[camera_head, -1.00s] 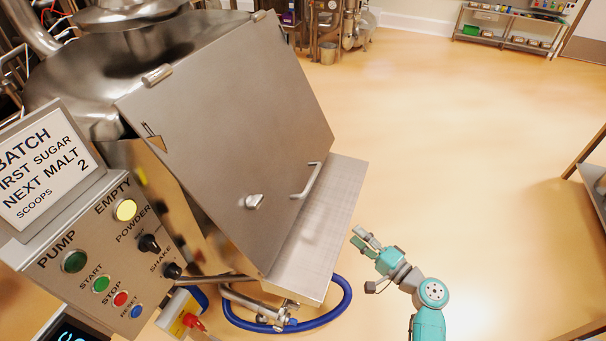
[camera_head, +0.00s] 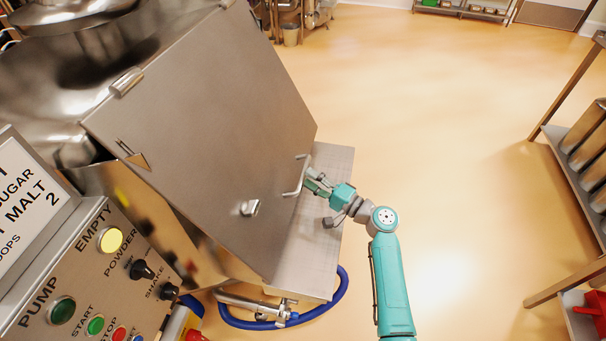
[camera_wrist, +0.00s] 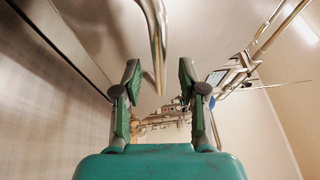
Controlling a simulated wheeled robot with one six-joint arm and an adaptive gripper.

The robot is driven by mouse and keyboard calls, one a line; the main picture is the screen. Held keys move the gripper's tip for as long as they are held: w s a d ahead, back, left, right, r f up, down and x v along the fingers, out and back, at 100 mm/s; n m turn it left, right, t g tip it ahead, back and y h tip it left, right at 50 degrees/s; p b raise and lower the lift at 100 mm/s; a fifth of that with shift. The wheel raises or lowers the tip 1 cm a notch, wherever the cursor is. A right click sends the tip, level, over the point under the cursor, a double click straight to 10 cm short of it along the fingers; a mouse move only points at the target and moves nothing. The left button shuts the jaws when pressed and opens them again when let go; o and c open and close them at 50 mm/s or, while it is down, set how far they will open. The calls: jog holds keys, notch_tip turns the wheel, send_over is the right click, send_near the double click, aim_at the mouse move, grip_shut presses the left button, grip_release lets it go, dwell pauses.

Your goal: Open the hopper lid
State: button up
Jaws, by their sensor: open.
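The hopper lid (camera_head: 205,130) is a large sloping steel plate, lying shut on the hopper. Its bar handle (camera_head: 299,176) stands near the lower right edge, and a small latch knob (camera_head: 249,208) sits left of it. My gripper (camera_head: 314,181) is right beside the handle, above the steel shelf. In the wrist view, the handle (camera_wrist: 156,45) comes down from the top, between the lines of my two open fingers (camera_wrist: 159,80). Whether the bar is fully between the fingertips or just ahead of them, I cannot tell. Nothing is gripped.
A steel shelf (camera_head: 318,235) juts out under the lid's lower edge. The control panel (camera_head: 95,285) with buttons is at the lower left. A blue hose (camera_head: 338,292) loops below the shelf. A rack (camera_head: 570,150) stands at the right. The floor between is clear.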

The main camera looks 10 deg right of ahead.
jog(key=shift+x, duration=1.55)
grip_shut()
